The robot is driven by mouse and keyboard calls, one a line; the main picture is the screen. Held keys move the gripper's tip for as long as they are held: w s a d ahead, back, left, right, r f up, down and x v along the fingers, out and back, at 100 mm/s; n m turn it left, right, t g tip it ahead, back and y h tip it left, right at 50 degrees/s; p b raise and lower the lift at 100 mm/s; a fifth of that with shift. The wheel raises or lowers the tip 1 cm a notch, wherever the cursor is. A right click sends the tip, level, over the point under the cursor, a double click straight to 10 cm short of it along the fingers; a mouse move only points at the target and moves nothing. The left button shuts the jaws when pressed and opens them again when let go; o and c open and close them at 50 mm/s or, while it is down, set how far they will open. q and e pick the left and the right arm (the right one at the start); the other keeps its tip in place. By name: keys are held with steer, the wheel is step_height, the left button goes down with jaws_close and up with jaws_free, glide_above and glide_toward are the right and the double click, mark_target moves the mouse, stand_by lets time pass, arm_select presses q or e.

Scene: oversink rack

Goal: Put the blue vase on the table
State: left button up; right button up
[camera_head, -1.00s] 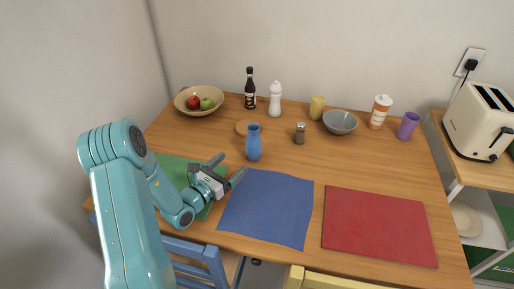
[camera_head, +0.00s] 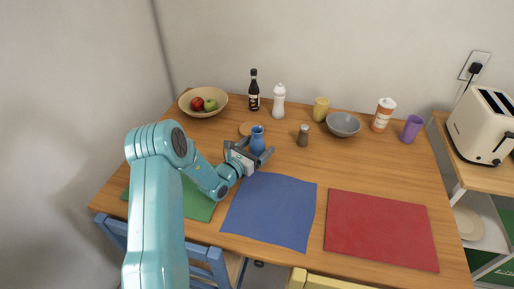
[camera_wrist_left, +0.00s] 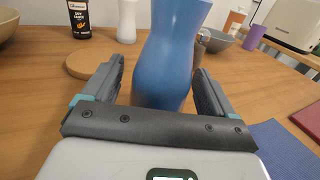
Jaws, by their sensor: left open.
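The blue vase (camera_head: 257,138) stands upright on the wooden table (camera_head: 290,160), behind the blue mat. My left gripper (camera_head: 255,148) is open at the vase, with one finger on each side of it. In the left wrist view the vase (camera_wrist_left: 170,60) fills the space between the fingers of the gripper (camera_wrist_left: 160,85); its top is cut off by the frame edge. Gaps seem to show beside the vase, and I cannot tell whether a finger touches it. My right gripper is not in view.
A round wooden board (camera_head: 247,128) lies just behind the vase. A pepper mill (camera_head: 303,136) stands to its right. A soy sauce bottle (camera_head: 253,92), white shaker (camera_head: 279,100) and grey bowl (camera_head: 342,124) are farther back. The blue mat (camera_head: 268,210) and red mat (camera_head: 380,229) are bare.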

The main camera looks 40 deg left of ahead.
arm_select(q)
steer(key=c, duration=1.3)
step_height(320, 180, up, 20)
steer(key=shift+d+p, duration=0.1)
steer(key=shift+p, duration=0.5)
